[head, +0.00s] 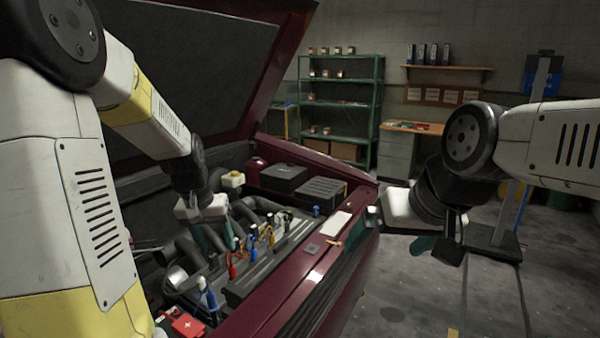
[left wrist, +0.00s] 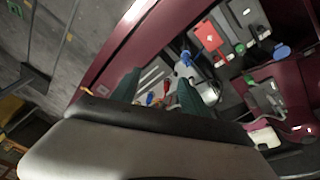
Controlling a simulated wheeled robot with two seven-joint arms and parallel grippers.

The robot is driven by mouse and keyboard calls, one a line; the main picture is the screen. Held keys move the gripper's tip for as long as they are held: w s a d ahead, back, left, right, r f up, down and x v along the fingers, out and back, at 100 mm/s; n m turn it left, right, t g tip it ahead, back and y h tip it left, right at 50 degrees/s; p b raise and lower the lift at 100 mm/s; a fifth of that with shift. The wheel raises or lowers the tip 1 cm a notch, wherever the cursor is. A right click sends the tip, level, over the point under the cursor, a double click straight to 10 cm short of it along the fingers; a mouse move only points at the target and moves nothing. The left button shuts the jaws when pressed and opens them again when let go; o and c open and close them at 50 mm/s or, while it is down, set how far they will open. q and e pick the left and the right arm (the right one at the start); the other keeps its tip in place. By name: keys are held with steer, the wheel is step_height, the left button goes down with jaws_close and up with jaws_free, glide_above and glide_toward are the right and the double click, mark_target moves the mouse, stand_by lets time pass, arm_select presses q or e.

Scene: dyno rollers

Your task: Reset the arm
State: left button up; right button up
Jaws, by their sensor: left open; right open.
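My left arm reaches in from the left over the engine bay of a dark red car. Its gripper (head: 213,238) is open above the engine (head: 265,265), near several coloured connectors and wires. In the left wrist view its two green fingers (left wrist: 158,92) are apart, with red and blue connectors seen between and beyond them; I cannot tell whether they touch anything. My right arm comes in from the right. Its gripper (head: 397,232) is open and empty beside the car's front edge, over the floor side.
The raised hood (head: 190,70) stands behind my left arm. The red front edge (head: 300,290) runs along the bay. A battery with a red cover (head: 188,324) lies near the bottom. Green shelves (head: 340,100) and a workbench stand behind. The floor (head: 410,300) at right is mostly clear.

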arm_select(q)
steer(key=s+d+r+t, duration=0.1)
steer(key=s+d+r, duration=0.2)
steer(key=s+r, duration=0.3)
steer(key=s+d+r+m+t+h, duration=0.1)
steer(key=s+d+r+t, duration=0.1)
steer(key=s+r, duration=0.4)
steer(key=s+d, duration=0.1)
steer(key=s, duration=0.4)
steer(key=shift+s+d+r+t, duration=0.15)
steer(key=shift+s+d+t, duration=0.15)
steer(key=shift+s, duration=0.05)
